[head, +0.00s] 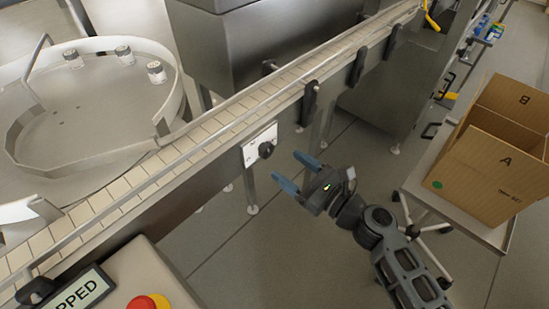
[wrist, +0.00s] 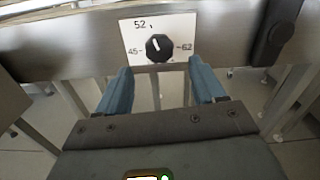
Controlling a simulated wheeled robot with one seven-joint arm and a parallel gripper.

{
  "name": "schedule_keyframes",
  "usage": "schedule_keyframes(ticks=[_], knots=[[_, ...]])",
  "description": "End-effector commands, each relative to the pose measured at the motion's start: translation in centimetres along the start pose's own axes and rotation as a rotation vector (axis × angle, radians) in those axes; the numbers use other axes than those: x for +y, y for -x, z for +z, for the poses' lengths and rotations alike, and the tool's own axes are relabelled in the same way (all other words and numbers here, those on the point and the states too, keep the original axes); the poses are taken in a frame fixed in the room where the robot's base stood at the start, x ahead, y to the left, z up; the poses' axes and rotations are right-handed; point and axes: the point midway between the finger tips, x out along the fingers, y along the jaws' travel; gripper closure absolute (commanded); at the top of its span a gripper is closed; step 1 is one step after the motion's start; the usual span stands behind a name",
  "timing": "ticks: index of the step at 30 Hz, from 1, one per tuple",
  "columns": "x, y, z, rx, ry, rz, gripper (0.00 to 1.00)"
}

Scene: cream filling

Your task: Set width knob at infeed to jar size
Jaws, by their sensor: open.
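The width knob (head: 265,149) is a black round knob on a white plate (head: 250,148) on the conveyor's metal side. In the wrist view the knob (wrist: 159,47) sits above centre on its plate, with marks 45 at left, 52 at top and 62 at right. Its white pointer line points up and slightly left, near the 52 mark. My gripper (head: 292,173) is open and empty, its blue fingers facing the knob from a short distance. In the wrist view the fingers (wrist: 157,85) lie below and either side of the knob, not touching it.
The slatted conveyor (head: 205,128) runs diagonally above the knob. Several small jars stand on the round table (head: 95,115) at left. A black clamp (wrist: 275,35) is right of the plate. A cardboard box (head: 480,172) sits on a cart at right. Open floor lies below my gripper.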

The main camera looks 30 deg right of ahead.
Motion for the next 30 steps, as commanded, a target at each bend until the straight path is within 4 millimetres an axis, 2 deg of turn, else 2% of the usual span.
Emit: schedule_keyframes(ticks=[6,12,24,30], knots=[[0.1,-3.5,0.2,0.000,0.001,0.002,0.31],[0.1,-5.8,0.1,0.000,0.003,0.002,0.31],[0.1,-6.5,0.0,0.002,0.005,0.000,0.32],[0.1,-6.4,0.0,0.002,0.005,0.000,0.51]])
